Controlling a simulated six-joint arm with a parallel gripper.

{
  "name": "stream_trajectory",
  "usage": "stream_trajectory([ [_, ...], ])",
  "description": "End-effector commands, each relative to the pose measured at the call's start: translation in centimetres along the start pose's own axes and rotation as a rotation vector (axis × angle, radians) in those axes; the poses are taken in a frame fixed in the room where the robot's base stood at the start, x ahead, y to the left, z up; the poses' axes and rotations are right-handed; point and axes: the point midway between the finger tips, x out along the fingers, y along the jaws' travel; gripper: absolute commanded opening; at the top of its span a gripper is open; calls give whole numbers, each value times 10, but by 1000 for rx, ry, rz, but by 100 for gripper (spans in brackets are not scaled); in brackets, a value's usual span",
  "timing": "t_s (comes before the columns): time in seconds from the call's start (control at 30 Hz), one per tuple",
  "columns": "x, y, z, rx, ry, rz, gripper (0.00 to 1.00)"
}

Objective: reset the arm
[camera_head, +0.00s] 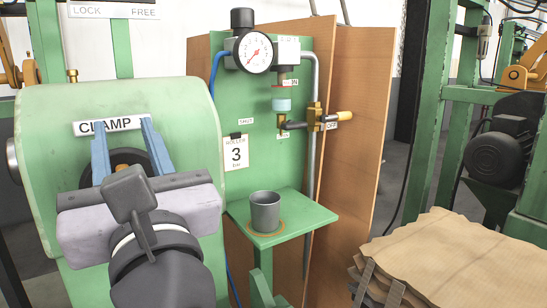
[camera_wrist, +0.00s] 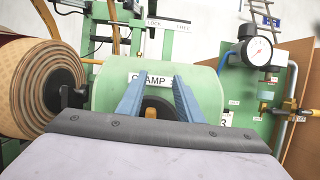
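My gripper (camera_head: 128,150) is in front of the green machine housing (camera_head: 60,120) with the CLAMP label (camera_head: 108,124). Its two blue fingers are spread apart with a wide gap between them. In the wrist view the blue fingers (camera_wrist: 157,97) also stand apart, with a dark round part and an orange-brown knob (camera_wrist: 151,113) showing between them, beyond the fingers. Nothing is visibly held. Whether a fingertip touches the housing cannot be told.
A grey cup (camera_head: 265,211) stands on a green shelf (camera_head: 300,220) below a pressure gauge (camera_head: 253,53) and a valve (camera_head: 315,117). Stacked brown sheets (camera_head: 450,255) lie at lower right. A large brown roll (camera_wrist: 40,85) is left in the wrist view.

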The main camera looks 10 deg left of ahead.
Motion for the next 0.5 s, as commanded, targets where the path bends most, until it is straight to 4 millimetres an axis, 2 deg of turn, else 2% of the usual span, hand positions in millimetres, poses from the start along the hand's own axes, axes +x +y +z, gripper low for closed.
stream_trajectory([
  [0.17,8,-43,-12,167,67,-139,33],
  [0.27,8,-82,-27,322,120,-277,33],
  [0.37,0,-125,-48,508,171,-451,33],
  [0.5,-25,-176,-82,772,220,-718,33],
])
